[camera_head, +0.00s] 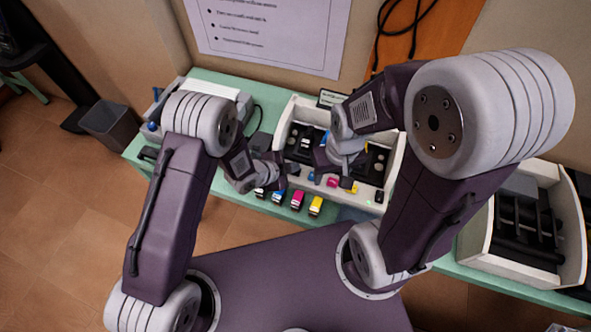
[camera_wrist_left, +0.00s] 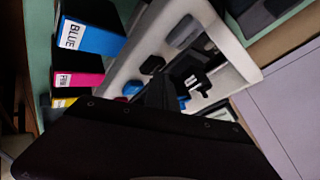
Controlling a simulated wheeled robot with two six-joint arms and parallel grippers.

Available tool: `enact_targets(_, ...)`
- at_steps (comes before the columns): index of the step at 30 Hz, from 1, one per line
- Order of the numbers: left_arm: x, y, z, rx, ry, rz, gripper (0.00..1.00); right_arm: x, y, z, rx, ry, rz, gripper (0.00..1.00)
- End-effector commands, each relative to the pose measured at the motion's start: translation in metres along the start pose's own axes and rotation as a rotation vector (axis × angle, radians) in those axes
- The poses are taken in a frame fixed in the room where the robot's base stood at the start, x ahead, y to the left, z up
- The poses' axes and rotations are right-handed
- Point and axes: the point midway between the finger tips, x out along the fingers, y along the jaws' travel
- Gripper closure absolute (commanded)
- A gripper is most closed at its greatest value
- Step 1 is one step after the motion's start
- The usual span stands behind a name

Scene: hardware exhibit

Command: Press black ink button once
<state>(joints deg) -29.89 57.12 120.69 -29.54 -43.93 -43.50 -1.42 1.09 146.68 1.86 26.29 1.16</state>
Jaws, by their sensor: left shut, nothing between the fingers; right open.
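A white machine (camera_head: 383,203) on the green table holds a row of coloured buttons. A black button (camera_wrist_left: 152,64) on its pale panel shows in the left wrist view, with a blue button (camera_wrist_left: 132,88) just below. The blue button also shows in the head view (camera_head: 312,177), with a pink button (camera_head: 332,182) to its right. My left gripper (camera_head: 284,168) is shut and empty at the machine's front left. Its dark fingertips (camera_wrist_left: 160,84) appear close to the black button; I cannot tell whether they touch. My right gripper (camera_head: 338,166) is open above the machine, its fingers partly hidden.
Ink boxes stand along the table's front edge: blue (camera_head: 277,197), pink (camera_head: 297,200) and yellow (camera_head: 316,206). A white open bin (camera_head: 481,236) stands at the right. A grey waste bin (camera_head: 108,127) is on the floor at the left.

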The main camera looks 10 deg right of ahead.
Motion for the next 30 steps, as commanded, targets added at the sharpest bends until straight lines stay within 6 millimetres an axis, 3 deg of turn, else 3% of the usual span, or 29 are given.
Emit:
enact_targets(20,0.003,0.003,0.003,0.000,-0.001,0.001,1.00,0.005,0.000,0.001,0.000,0.000,0.000,0.49)
enact_targets(30,-0.008,-0.006,-0.006,0.000,0.000,0.000,1.00,-0.008,0.000,-0.001,0.000,0.000,0.000,0.49)
